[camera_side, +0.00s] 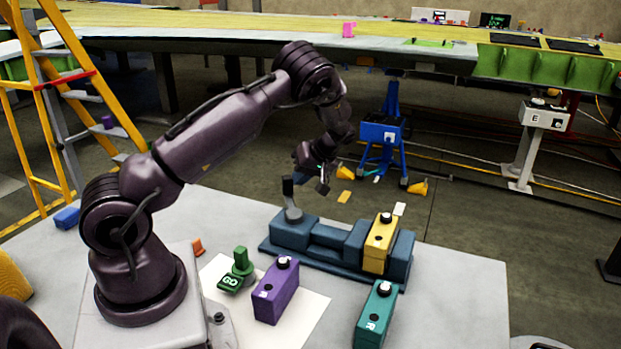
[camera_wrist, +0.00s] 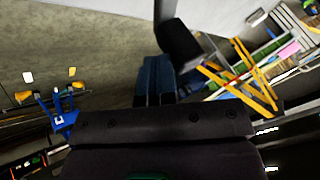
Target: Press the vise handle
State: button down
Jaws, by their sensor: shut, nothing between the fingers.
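The blue vise (camera_side: 328,237) lies along the back of the table in the side view. Its dark handle (camera_side: 288,190) stands upright at the vise's left end. A yellow box (camera_side: 381,240) with a black knob sits between the jaws at the right end. My gripper (camera_side: 322,186) is shut and empty, above the vise and a little right of the handle, apart from it in this view.
A purple box (camera_side: 276,292), a teal box (camera_side: 375,318) and a green GO piece (camera_side: 236,272) stand in front of the vise. A small blue block (camera_side: 67,217) lies at the table's left. A yellow ladder (camera_side: 62,95) stands behind.

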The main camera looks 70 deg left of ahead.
jog(key=s+n+h, duration=0.1)
jog(key=s+n, duration=0.1)
jog(key=s+a+n+g+h, duration=0.1)
jog(key=s+n, duration=0.1)
jog(key=shift+a+n+g+h, duration=0.15)
jog(key=shift+n+g+h, duration=0.15)
jog(key=shift+s+d+n+g+h, duration=0.15)
jog(key=shift+s+n+h, duration=0.5)
jog(key=shift+s+n, duration=0.35)
jog(key=shift+s+d+n+g+h, duration=0.15)
jog(key=shift+s+n+h, duration=0.6)
jog(key=shift+n, duration=0.45)
jog(key=shift+s, duration=0.15)
send_near(284, 176)
jog(key=shift+s+a+f, duration=0.1)
jog(key=shift+s+a, duration=0.1)
jog(key=shift+a, duration=0.65)
